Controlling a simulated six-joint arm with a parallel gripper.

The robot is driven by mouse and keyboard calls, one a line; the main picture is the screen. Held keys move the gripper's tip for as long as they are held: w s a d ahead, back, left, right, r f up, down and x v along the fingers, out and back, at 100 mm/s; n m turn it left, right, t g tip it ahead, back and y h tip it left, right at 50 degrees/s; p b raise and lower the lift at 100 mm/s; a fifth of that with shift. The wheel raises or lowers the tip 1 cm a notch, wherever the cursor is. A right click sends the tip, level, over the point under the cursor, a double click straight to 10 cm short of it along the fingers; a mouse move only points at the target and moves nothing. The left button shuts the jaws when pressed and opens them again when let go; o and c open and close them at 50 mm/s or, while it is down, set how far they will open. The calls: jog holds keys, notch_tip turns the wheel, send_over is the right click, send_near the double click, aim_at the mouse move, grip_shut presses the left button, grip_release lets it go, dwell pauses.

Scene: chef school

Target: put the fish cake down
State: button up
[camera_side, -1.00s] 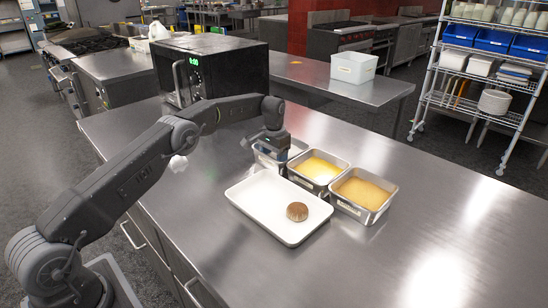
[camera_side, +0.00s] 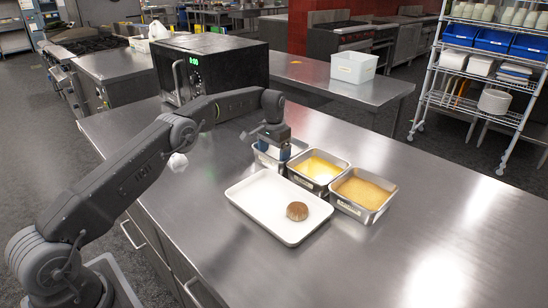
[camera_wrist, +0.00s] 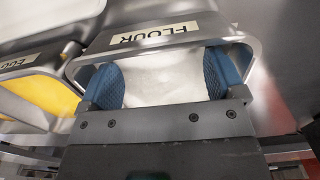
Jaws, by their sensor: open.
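A round brown fish cake (camera_side: 297,211) lies on the right part of a white tray (camera_side: 251,213). My gripper (camera_side: 273,150) is away from it, at the flour container (camera_side: 259,161), behind the tray. In the wrist view my gripper (camera_wrist: 163,80) has its two blue fingertips wide apart, over the flour container (camera_wrist: 150,39) labelled FLOUR. Between them only white flour (camera_wrist: 165,85) shows, with nothing held. The fingers hide part of the container's inside, and I cannot tell whether they touch the flour.
Beside the flour stand a container of yellow egg (camera_side: 319,185) and one of tan crumbs (camera_side: 366,210). A black microwave (camera_side: 212,68) stands behind the arm. The steel counter (camera_side: 420,210) is clear to the right.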

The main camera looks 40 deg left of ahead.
notch_tip(320, 180, up, 6)
jog(key=shift+f, duration=0.1)
jog(key=s+d+r+t, duration=0.1)
jog(key=s+d+r, duration=0.25)
jog(key=r, duration=0.45)
jog(key=s+d+r+t, duration=0.1)
jog(key=s+d+r, duration=0.2)
jog(key=s+r, duration=0.35)
jog(key=s+d+r+t, duration=0.1)
jog(key=s+d+r, duration=0.2)
jog(key=s, duration=0.3)
jog(key=s+d+r+t, duration=0.1)
jog(key=s+d+r, duration=0.1)
jog(key=s+r, duration=0.3)
jog(key=s+d+f, duration=0.1)
jog(key=s+f, duration=0.3)
jog(key=s, duration=0.6)
jog(key=s+d+f+t, duration=0.1)
jog(key=s+f, duration=0.4)
jog(key=s, duration=0.6)
jog(key=shift+d+f+t, duration=0.25)
jog(key=shift+d+t, duration=0.05)
jog(key=shift+d, duration=0.5)
jog(key=shift+o, duration=0.5)
